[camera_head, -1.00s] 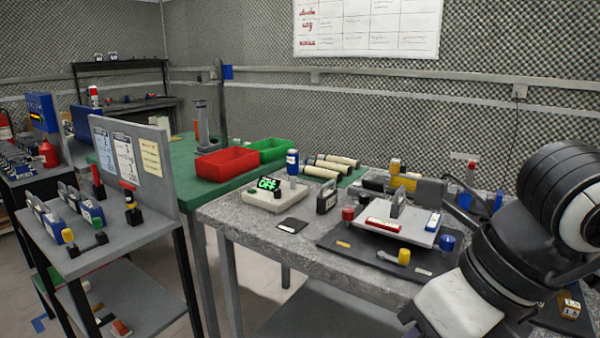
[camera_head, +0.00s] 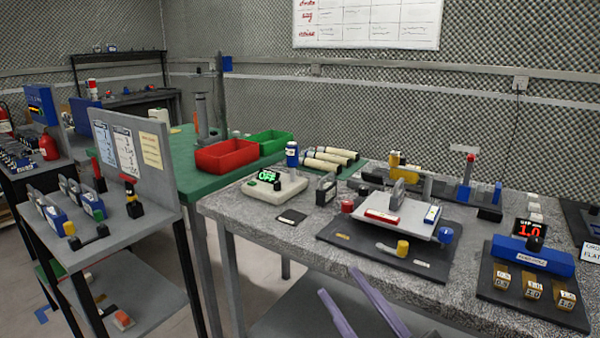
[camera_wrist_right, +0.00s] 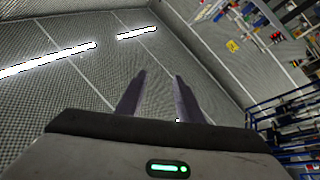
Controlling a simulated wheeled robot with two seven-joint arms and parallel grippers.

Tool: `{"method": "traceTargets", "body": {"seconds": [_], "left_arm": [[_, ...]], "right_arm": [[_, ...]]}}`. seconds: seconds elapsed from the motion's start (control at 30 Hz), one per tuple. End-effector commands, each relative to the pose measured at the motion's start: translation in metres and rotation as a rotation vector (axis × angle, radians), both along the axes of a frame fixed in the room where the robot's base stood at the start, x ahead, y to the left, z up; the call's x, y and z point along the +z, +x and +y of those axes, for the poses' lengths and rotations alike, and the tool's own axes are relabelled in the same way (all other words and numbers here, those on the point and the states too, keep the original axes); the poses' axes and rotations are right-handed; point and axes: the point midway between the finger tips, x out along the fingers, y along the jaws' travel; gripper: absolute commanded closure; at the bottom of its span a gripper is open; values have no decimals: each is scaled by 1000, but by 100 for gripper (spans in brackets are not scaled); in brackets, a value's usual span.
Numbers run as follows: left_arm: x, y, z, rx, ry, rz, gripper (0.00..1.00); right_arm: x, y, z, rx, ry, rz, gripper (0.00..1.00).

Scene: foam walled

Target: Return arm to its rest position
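My right gripper (camera_head: 339,282) shows at the bottom of the head view as two grey-purple fingers, in front of the granite-topped table (camera_head: 262,239) and apart from each other. In the right wrist view the same gripper (camera_wrist_right: 160,75) has its fingers spread with nothing between them. That view looks over the foam-covered room surface and light strips. The rest of my right arm is outside the head view. My left gripper is in neither view.
The table holds a black mat (camera_head: 337,238), a white box with a green "OFF" display (camera_head: 274,190) and a blue device (camera_head: 532,256) at the right. A grey shelf stand (camera_head: 150,225) is at the left. Red (camera_head: 227,157) and green (camera_head: 271,143) bins stand behind.

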Motion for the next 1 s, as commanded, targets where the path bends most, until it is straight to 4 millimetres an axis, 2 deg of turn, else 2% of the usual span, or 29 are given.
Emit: {"method": "traceTargets", "body": {"seconds": [0.03,0.13,0.23,0.3,0.4,0.5,0.6,0.7,0.8,1.0], "left_arm": [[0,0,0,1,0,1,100],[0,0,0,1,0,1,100],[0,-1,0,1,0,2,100],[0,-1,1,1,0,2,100],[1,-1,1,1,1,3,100],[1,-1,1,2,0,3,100],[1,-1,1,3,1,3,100],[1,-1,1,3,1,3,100],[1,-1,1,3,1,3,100],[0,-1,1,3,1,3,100]], "right_arm": [[-40,5,-14,-61,21,137,67],[-113,3,-37,-162,41,378,67],[-186,-16,-56,-241,47,611,67],[-233,-38,-66,-285,46,767,67],[-292,-78,-77,-332,39,973,67],[-336,-117,-83,-360,31,1139,67],[-363,-148,-85,-374,24,1254,67],[-376,-167,-86,-379,20,1318,67],[-381,-173,-86,-380,19,1341,67],[-381,-173,-86,-380,18,1341,67]]}}
